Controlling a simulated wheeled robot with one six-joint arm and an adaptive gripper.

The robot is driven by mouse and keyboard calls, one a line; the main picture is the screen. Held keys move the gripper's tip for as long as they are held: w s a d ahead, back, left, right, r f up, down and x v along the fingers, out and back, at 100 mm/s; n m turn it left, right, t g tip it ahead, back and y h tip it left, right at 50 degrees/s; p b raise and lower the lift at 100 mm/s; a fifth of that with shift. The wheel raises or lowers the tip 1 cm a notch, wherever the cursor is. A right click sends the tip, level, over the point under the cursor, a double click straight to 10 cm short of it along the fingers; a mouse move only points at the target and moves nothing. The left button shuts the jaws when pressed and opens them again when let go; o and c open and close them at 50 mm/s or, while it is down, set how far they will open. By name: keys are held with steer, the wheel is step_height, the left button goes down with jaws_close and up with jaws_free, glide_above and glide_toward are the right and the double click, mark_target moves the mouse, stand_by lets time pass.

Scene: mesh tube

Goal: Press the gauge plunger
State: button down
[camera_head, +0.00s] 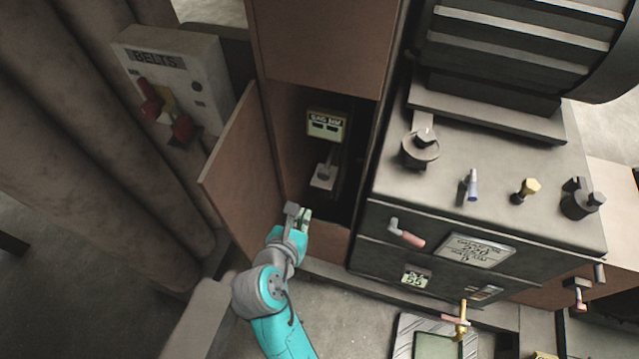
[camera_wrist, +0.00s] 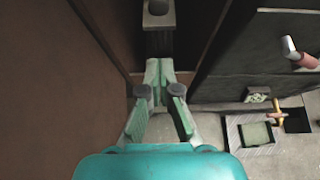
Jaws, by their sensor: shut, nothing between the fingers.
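The gauge stands inside an open narrow cabinet in the head view, with a small lit display (camera_head: 326,125) on top. Below it is a pale block with a dark upright part, which looks like the gauge plunger (camera_head: 323,177). In the wrist view a grey block with a dark round top, likely the plunger (camera_wrist: 158,8), shows at the top edge, partly cut off. My gripper (camera_head: 299,213) is at the cabinet opening, below and left of the plunger in the head view. In the wrist view my gripper (camera_wrist: 160,70) is shut and empty, its tips pointing toward the block. Contact is not visible.
The brown cabinet door (camera_head: 237,172) stands open close on the left of my gripper. A dark machine bench (camera_head: 480,170) with handles and knobs borders the right. A belts panel (camera_head: 172,75) with red levers is at the upper left. A grey sill crosses the front.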

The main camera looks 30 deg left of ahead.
steer(key=shift+a, duration=0.1)
glide_toward(323, 177)
step_height(323, 177, down, 4)
steer(key=w, duration=0.3)
steer(key=a, duration=0.1)
steer(key=w, duration=0.1)
steer(key=shift+w+a+f, duration=0.2)
steer(key=shift+w+f, duration=0.1)
steer(key=shift+w+a, duration=0.15)
steer(key=shift+w, duration=0.3)
steer(key=shift+w+a, duration=0.25)
steer(key=shift+w, duration=0.65)
steer(key=shift+r, duration=0.1)
